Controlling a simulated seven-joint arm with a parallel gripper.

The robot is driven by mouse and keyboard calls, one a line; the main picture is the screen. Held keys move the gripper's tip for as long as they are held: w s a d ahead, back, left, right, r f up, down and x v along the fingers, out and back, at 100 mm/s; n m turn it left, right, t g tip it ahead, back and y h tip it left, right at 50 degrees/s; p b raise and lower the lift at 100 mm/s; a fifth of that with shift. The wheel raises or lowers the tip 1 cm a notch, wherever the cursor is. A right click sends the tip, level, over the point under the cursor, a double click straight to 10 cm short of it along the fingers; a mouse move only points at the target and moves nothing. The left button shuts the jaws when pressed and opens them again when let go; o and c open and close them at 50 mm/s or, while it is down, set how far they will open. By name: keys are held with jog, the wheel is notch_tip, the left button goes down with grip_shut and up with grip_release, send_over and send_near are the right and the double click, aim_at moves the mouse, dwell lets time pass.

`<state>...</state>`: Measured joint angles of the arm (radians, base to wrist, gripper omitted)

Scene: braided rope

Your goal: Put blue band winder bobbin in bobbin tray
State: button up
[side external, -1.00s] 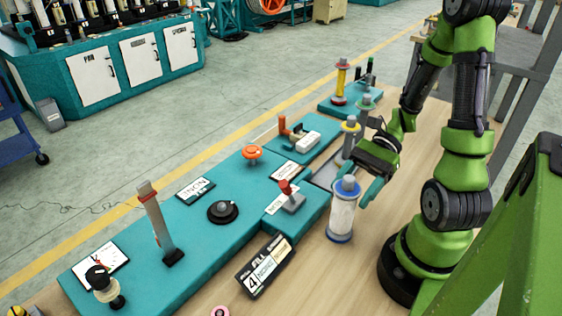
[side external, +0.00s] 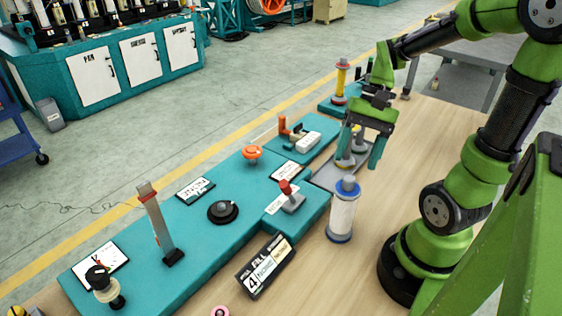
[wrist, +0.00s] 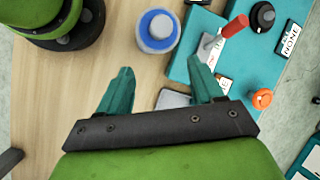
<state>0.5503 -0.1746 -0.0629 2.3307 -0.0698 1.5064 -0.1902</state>
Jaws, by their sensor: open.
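The blue band winder bobbin (side external: 342,217), white with blue flanges and a grey top, stands upright on the wooden table in front of the tray. It also shows in the wrist view (wrist: 157,32), ahead of my fingertips. The grey bobbin tray (side external: 325,178) lies beside the teal machine base; part of it shows between my fingers in the wrist view (wrist: 174,98). My gripper (side external: 361,160) is open and empty, fingers pointing down, in line with the tray in the side view. It also shows in the wrist view (wrist: 160,70). My gripper partly hides the other bobbins there.
A yellow bobbin (side external: 341,82) stands on a teal block at the back. The teal base carries a red-tipped lever (side external: 290,196), an orange knob (side external: 252,152) and a black dial (side external: 223,211). A sign (side external: 265,266) stands in front. The table right of the bobbin is clear.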

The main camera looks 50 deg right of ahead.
jog(key=w+a+r+n+t+h, duration=0.3)
jog(key=a+r+n+t, duration=0.4)
jog(key=a, duration=0.2)
jog(key=shift+w+r+n, duration=0.2)
jog(key=shift+r+n, duration=0.1)
jog(key=shift+r, duration=0.1)
jog(key=shift+o, duration=0.2)
jog(key=o, duration=0.4)
jog(key=shift+o, duration=0.2)
